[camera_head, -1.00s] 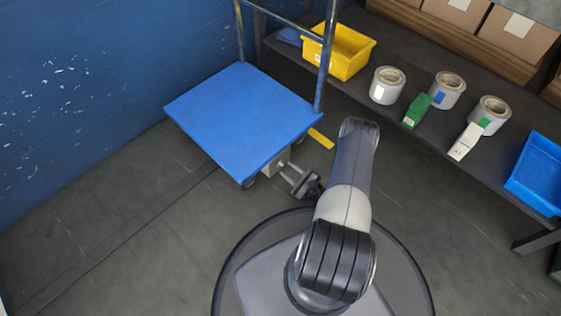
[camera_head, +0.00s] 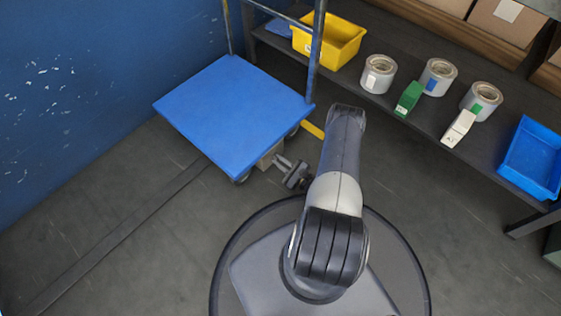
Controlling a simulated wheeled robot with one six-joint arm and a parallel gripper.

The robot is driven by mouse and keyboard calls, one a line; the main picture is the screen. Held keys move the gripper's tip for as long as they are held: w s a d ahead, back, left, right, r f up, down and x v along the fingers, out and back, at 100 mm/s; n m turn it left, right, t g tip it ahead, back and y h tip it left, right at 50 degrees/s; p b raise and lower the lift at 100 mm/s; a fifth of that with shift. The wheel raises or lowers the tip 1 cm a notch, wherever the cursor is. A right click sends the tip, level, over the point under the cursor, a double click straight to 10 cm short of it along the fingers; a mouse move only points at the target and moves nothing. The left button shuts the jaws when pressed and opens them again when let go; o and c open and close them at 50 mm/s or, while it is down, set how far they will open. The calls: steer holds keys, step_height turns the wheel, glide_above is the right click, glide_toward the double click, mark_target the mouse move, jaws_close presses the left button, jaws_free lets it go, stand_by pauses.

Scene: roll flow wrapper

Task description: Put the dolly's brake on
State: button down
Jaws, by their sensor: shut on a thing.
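The dolly (camera_head: 235,112) has a flat blue deck and a tall push frame at its back right. It stands beside the blue wall. A small pale block (camera_head: 270,155) shows under the deck's near right edge. My gripper (camera_head: 281,162) reaches in low at this edge, against the block. I cannot tell the brake's position. Dark wheels show partly under the deck.
A dark shelf (camera_head: 424,122) on the right holds a yellow bin (camera_head: 330,42), tape rolls, small green and white boxes and a blue tray (camera_head: 533,160). The floor (camera_head: 120,215) at the left is clear.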

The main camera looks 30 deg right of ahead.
steer(key=shift+m, duration=0.4)
steer(key=m, duration=0.7)
steer(key=d+m, duration=0.1)
steer(key=m, duration=0.3)
steer(key=shift+w+d, duration=0.1)
steer(key=shift+w, duration=0.1)
stand_by(0.4)
steer(key=c, duration=1.5)
jaws_free()
steer(key=shift+o, duration=0.2)
